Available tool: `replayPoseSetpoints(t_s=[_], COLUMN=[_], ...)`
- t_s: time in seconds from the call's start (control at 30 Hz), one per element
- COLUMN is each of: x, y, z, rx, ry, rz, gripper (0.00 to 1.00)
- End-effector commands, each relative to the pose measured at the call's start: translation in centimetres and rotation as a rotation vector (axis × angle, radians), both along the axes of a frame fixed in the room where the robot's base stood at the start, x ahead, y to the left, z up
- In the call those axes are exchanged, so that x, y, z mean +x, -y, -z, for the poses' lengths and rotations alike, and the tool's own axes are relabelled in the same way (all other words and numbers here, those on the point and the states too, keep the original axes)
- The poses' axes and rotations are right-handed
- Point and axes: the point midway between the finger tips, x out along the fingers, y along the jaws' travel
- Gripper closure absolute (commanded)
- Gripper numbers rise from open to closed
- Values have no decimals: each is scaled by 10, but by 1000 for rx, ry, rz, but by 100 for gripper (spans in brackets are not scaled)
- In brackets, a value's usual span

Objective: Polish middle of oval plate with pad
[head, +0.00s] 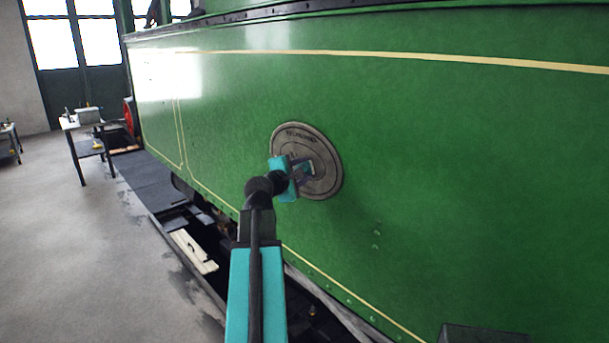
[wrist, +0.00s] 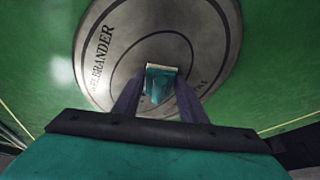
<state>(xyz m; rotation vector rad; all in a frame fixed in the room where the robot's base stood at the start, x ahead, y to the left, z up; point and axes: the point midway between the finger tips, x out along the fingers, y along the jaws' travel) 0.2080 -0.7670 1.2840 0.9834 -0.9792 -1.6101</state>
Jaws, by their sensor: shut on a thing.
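The oval plate (head: 325,178) is grey metal with raised dark lettering, fixed to the green side of the tram. It also fills the upper middle of the wrist view (wrist: 205,30). My gripper (head: 306,170) is in front of the plate's middle and is shut on the pad. The pad (wrist: 160,80) is a small teal block with a pale edge, between the two dark fingers in the wrist view. It overlaps the plate's middle there. I cannot tell whether it touches the plate. The fingers and pad hide part of the plate's centre and lettering.
The green tram side (head: 450,150) with yellow lining spans most of the head view. A work table (head: 85,122) with items stands at the far left. An open pit (head: 195,250) with a pale plank runs below the tram. Grey floor (head: 60,240) is clear at left.

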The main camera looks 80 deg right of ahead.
Motion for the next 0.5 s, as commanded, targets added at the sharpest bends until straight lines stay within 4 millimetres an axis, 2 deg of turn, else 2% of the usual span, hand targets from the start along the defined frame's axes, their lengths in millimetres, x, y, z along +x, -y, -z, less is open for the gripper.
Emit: replayPoseSetpoints(t_s=[0.2,0.5], x=[11,13], y=[7,7], z=[0,0], rx=[0,1], ry=[0,0], rz=[0,0], gripper=[80,80])
